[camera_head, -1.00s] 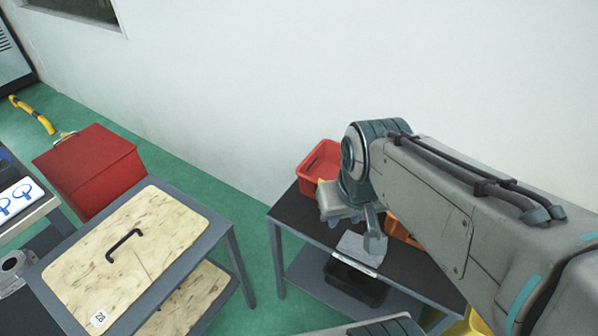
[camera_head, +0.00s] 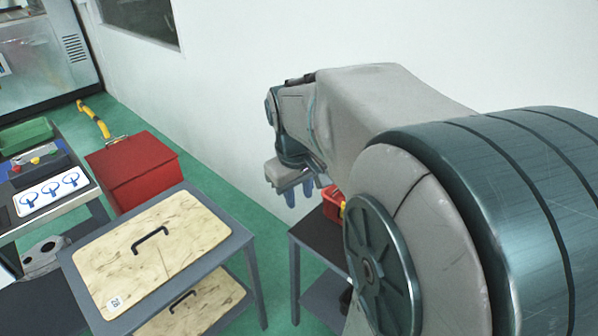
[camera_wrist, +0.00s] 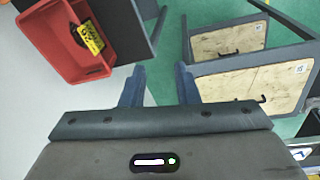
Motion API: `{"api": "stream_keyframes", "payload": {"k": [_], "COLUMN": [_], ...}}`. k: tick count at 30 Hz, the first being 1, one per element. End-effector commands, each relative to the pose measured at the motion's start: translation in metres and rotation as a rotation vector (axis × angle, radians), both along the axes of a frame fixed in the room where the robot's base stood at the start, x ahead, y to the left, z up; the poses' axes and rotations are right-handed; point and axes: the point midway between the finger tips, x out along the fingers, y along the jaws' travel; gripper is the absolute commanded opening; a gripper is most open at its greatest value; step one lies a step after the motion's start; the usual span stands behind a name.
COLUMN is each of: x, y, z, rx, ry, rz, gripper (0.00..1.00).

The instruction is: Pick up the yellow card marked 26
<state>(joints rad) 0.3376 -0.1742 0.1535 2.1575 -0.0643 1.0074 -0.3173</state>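A yellow card (camera_wrist: 91,37) with black markings lies in a red bin (camera_wrist: 62,50) at the upper left of the wrist view; its number is too small to read. In the head view the red bin (camera_head: 331,206) is partly hidden by my arm, with a bit of yellow inside it. My gripper (camera_wrist: 160,88) has its two blue-grey fingers apart with nothing between them. In the head view my gripper (camera_head: 303,192) hangs in the air to the left of the bin.
The bin stands on a dark-topped table (camera_head: 318,241) near the white wall. Wooden panels with black handles (camera_head: 150,240) lie on a grey rack at the left. A red box (camera_head: 133,170) stands behind it. Green floor separates rack and table.

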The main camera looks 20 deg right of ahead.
Motion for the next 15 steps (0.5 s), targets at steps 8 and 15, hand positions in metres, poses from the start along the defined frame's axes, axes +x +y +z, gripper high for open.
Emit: {"api": "stream_keyframes", "payload": {"k": [8,15], "x": [0.072,0.094], "y": [-0.106,-0.191], "z": [-0.039,-0.071], "rx": [0.015,0.069], "ry": [0.114,0.144], "rz": [0.123,0.200], "gripper": [0.28,0.28]}}
